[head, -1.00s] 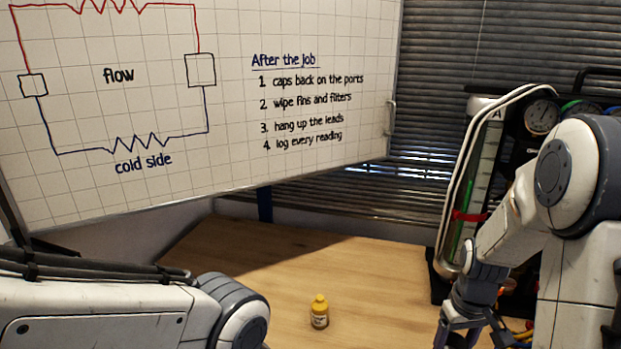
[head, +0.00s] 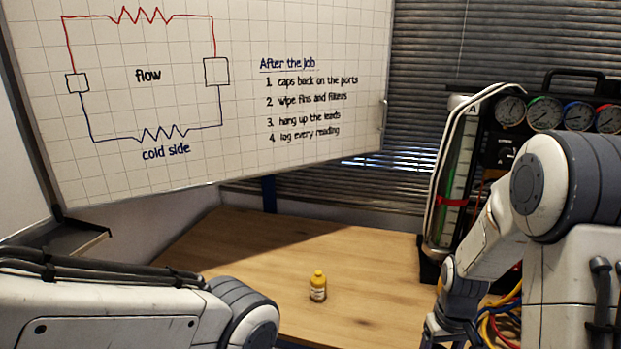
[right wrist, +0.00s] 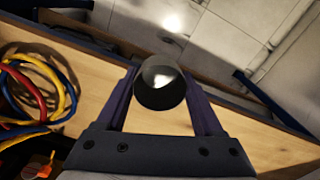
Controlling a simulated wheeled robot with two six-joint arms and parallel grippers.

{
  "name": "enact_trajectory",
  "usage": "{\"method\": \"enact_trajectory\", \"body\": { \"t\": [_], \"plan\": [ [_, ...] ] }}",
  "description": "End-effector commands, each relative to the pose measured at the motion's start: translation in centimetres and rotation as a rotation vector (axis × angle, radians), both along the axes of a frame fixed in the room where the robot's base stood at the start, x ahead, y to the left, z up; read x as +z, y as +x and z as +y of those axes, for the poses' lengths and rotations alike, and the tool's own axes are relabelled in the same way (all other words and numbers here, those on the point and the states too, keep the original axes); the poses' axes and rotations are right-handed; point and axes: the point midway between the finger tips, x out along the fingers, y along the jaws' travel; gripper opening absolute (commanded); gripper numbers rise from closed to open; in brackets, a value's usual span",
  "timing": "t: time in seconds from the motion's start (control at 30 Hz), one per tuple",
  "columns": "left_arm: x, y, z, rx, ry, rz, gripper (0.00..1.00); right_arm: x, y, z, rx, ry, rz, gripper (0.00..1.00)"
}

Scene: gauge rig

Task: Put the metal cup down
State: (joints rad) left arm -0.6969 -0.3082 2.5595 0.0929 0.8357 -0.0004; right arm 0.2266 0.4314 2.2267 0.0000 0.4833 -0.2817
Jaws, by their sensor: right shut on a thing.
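The metal cup (right wrist: 160,84) is dark outside with a shiny grey inside. In the right wrist view it sits between the two fingers of my right gripper (right wrist: 162,98), which is shut on it. In the head view my right gripper (head: 452,334) is at the bottom edge, right of centre, partly cut off, and the cup cannot be made out there. I cannot tell how high the cup is above the table (head: 225,262). My left arm comes in at the lower left of the head view, but its gripper is out of frame.
A small yellow-capped bottle (head: 318,287) stands on the table. A gauge set (head: 545,114) stands at the right, with coiled red, yellow and blue hoses (right wrist: 42,85). The wooden table's edge and a tiled floor (right wrist: 235,32) show in the right wrist view. Bare wood surrounds the bottle.

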Motion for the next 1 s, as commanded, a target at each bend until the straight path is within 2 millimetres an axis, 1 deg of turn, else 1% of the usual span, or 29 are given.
{"method": "enact_trajectory", "body": {
  "t": [0.03, 0.3, 0.4, 0.5, 0.6, 1.0],
  "plan": [
    [0.1, 0.0, 0.0, 0.0, -0.001, -0.001, 0.5, -0.7, 0.1, 0.8, 0.003, 0.001, 0.004, 0.13],
    [0.0, 0.0, 0.0, 0.0, -0.001, -0.001, 0.5, -5.0, 0.4, 5.1, -0.026, 0.001, 0.006, 0.13],
    [0.0, 0.0, 0.0, 0.0, -0.001, -0.001, 0.5, -6.6, 0.3, 6.6, -0.038, 0.0, 0.006, 0.13],
    [0.1, 0.0, 0.0, 0.0, -0.001, -0.001, 0.5, -7.5, 0.2, 7.5, -0.048, 0.0, 0.003, 0.13],
    [0.1, 0.0, 0.0, 0.0, -0.001, -0.001, 0.5, -7.9, 0.1, 7.8, -0.054, 0.0, 0.001, 0.13],
    [0.0, 0.0, 0.0, 0.0, -0.001, -0.001, 0.5, -7.8, 0.1, 7.7, -0.056, 0.0, 0.0, 0.13]
  ]
}}
